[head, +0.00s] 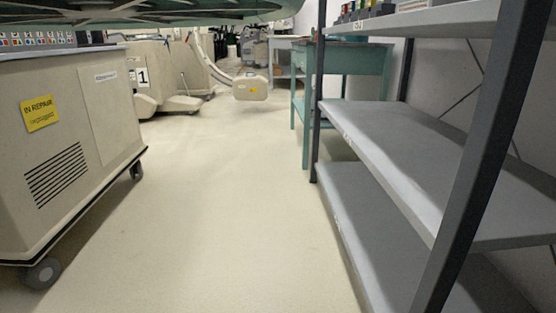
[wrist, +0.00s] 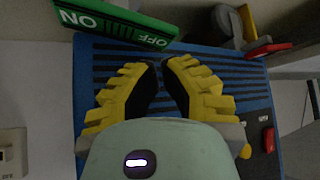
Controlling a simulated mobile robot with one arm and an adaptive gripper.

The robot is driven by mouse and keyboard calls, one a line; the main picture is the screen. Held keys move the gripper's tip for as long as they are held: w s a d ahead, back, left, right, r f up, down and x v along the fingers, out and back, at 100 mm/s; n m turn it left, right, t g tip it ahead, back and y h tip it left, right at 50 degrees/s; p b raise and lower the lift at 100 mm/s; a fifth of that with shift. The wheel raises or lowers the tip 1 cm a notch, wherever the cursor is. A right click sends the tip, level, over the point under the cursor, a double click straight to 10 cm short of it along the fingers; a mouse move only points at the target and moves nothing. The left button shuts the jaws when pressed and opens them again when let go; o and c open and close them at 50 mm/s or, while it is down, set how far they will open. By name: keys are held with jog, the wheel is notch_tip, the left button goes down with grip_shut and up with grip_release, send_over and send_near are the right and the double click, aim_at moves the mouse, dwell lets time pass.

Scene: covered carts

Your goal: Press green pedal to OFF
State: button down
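The green pedal (wrist: 115,22) shows at the top left of the wrist view as a tilted green bar. Its white ON and OFF lettering appears upside down, with ON at the left end and OFF at the right end. A dark ribbed strip lies between the words. My gripper (wrist: 158,70) has yellow ridged fingers, spread apart with a gap between them and nothing held. The fingers are just below the pedal in the picture, over a blue ribbed surface (wrist: 215,57). I cannot tell their distance from it. Neither pedal nor gripper shows in the head view.
The wrist view has a red handle (wrist: 267,50) at upper right, a red part (wrist: 268,140) at right and a beige box (wrist: 12,152) at left. In the head view, a beige cart (head: 100,130) stands left, grey shelves (head: 400,140) right, with clear floor between.

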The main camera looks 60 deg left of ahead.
jog(key=shift+a+f+b, duration=0.1)
jog(key=shift+f+b, duration=1.6)
dwell(1.0)
jog(key=shift+r, duration=0.1)
jog(key=shift+r+p, duration=2.55)
jog(key=shift+r, duration=1)
